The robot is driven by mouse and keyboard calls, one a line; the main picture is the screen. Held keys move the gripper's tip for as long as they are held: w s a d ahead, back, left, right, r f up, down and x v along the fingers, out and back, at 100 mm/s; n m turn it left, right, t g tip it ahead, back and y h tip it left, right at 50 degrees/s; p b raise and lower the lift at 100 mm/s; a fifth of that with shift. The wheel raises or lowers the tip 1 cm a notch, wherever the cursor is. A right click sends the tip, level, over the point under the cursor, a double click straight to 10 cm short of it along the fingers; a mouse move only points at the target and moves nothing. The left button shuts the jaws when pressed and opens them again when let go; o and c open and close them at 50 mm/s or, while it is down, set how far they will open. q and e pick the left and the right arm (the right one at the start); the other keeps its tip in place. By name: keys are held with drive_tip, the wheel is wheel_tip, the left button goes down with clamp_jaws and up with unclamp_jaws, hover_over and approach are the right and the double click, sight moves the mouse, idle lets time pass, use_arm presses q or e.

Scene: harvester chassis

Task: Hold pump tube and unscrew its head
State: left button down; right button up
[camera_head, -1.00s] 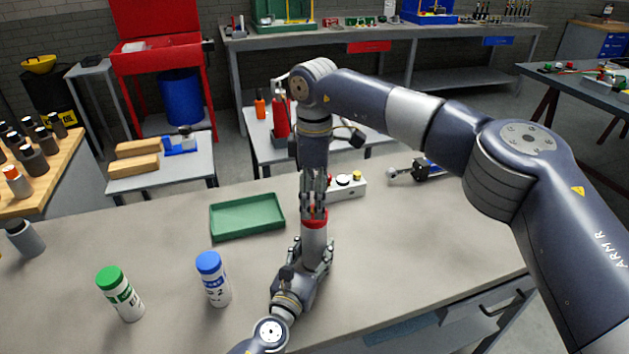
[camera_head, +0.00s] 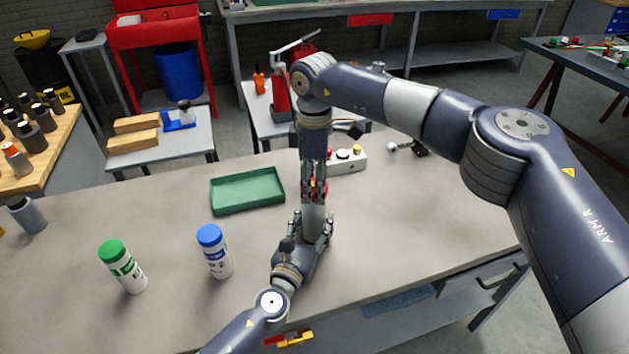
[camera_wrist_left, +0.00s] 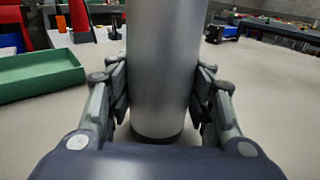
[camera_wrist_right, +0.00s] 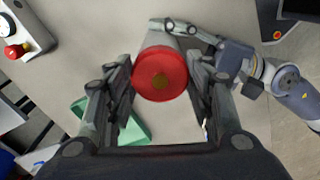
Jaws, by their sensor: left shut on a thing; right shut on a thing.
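The pump tube (camera_head: 313,220) is a grey cylinder standing upright on the workbench; its grey body fills the middle of the left wrist view (camera_wrist_left: 163,60). My left gripper (camera_head: 316,236) is shut around the lower part of the tube, with a finger on each side. The red head (camera_wrist_right: 161,74) caps the tube and has a brass-coloured centre. My right gripper (camera_head: 315,185) comes down from above and is shut on the red head, its fingers on opposite sides. In the head view the fingers hide most of the red head.
A green tray (camera_head: 247,191) lies left of the tube. A green-capped bottle (camera_head: 123,267) and a blue-capped bottle (camera_head: 214,251) stand nearer the front left. A small box with buttons (camera_head: 347,162) sits behind. The bench right of the tube is clear.

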drive_tip(key=n, duration=0.7)
drive_tip(key=shift+n, duration=0.3)
drive_tip(key=n, duration=0.3)
drive_tip(key=shift+n, duration=0.4)
drive_tip(key=n, duration=0.3)
drive_tip(key=shift+w+n, duration=0.1)
drive_tip(key=shift+n, duration=0.2)
drive_tip(key=n, duration=0.3)
drive_tip(key=shift+n, duration=0.3)
drive_tip(key=n, duration=0.3)
drive_tip(key=shift+r+n, duration=0.1)
drive_tip(key=shift+n, duration=0.3)
drive_tip(key=n, duration=0.3)
drive_tip(key=shift+n, duration=0.4)
drive_tip(key=n, duration=1.6)
drive_tip(key=shift+n, duration=0.3)
drive_tip(key=n, duration=1.1)
